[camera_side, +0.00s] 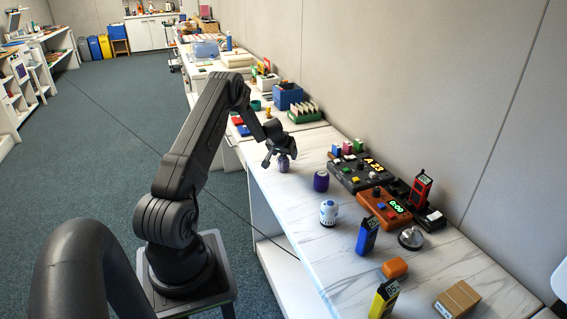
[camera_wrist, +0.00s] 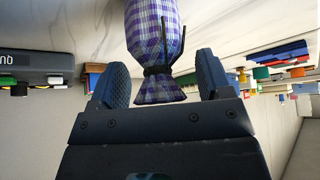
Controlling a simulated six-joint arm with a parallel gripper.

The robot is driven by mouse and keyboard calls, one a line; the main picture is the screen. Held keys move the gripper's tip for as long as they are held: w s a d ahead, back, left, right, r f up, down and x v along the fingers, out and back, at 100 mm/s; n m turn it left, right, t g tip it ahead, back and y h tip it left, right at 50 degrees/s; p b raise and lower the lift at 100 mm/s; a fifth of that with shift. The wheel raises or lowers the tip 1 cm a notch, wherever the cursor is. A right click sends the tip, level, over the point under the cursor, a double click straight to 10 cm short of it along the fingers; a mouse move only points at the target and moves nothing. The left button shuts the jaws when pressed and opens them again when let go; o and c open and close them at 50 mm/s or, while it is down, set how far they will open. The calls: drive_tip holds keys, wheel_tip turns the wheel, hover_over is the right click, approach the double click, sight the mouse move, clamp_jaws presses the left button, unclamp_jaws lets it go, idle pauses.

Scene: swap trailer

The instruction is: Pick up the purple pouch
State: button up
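The purple pouch (camera_wrist: 155,28) has a purple and white checked pattern and a dark tie around its neck, with a flared end beyond the tie. In the side view the pouch (camera_side: 284,164) stands on the white marbled table (camera_side: 290,196), near its edge. My gripper (camera_side: 281,147) is just above it, pointing down. In the wrist view my gripper (camera_wrist: 160,66) is open, with one dark finger on each side of the pouch's flared top and neck. Visible gaps separate both fingers from the pouch. The pouch's far end is cut off by the frame.
A dark purple cylinder (camera_side: 321,181) and a white-blue round device (camera_side: 328,212) stand to the right of the pouch. Green and blue trays (camera_side: 289,97) sit behind the gripper.

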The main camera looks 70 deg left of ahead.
drive_tip(key=c, duration=0.9)
drive_tip(key=shift+r, duration=0.1)
wheel_tip(320, 180, up, 10)
drive_tip(key=shift+f, duration=0.1)
